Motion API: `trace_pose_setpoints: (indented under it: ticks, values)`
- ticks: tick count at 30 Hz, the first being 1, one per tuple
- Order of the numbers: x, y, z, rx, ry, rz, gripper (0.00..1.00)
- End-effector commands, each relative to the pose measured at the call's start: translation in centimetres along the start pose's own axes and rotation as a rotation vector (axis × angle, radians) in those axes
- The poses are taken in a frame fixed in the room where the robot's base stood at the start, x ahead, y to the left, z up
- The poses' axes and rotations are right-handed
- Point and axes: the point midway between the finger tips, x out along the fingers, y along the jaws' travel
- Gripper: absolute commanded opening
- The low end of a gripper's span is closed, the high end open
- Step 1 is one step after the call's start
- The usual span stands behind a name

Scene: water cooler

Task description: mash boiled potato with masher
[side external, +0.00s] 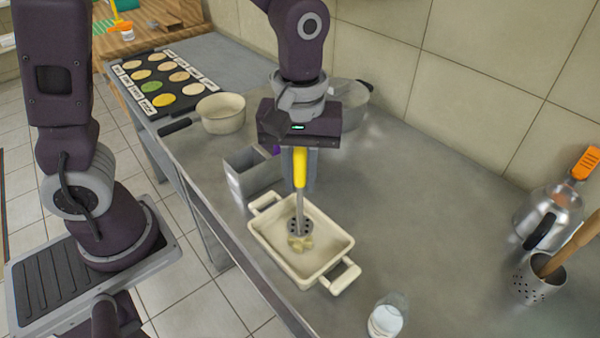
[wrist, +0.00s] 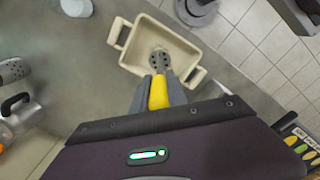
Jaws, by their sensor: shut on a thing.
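My gripper (side external: 300,167) is shut on the yellow handle of the masher (side external: 300,178), which hangs upright with its perforated metal head down. The masher's yellow handle (wrist: 158,92) also shows between my fingers (wrist: 160,90) in the wrist view. The masher head is inside a cream rectangular dish (side external: 334,245) with two handles. Pale yellow potato pieces (side external: 302,243) lie at and under the head, partly hidden by it. I cannot tell how hard the head presses on them. In the wrist view the head is over the floor of the dish (wrist: 128,64).
A grey box (side external: 247,176) stands close behind the dish. A cream pan (side external: 221,113) and a lidded pot (side external: 352,95) are farther back. A glass (side external: 387,316) stands in front, with a kettle (side external: 549,214) and utensil holder (side external: 535,283) at right. The counter right of the dish is clear.

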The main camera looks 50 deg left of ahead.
Motion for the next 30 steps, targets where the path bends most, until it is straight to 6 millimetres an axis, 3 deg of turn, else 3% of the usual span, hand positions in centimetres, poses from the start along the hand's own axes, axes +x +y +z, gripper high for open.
trace_pose_setpoints:
  ticks: [30]
  values:
    - [0.91,0.00,0.00,0.000,0.000,0.000,0.00]
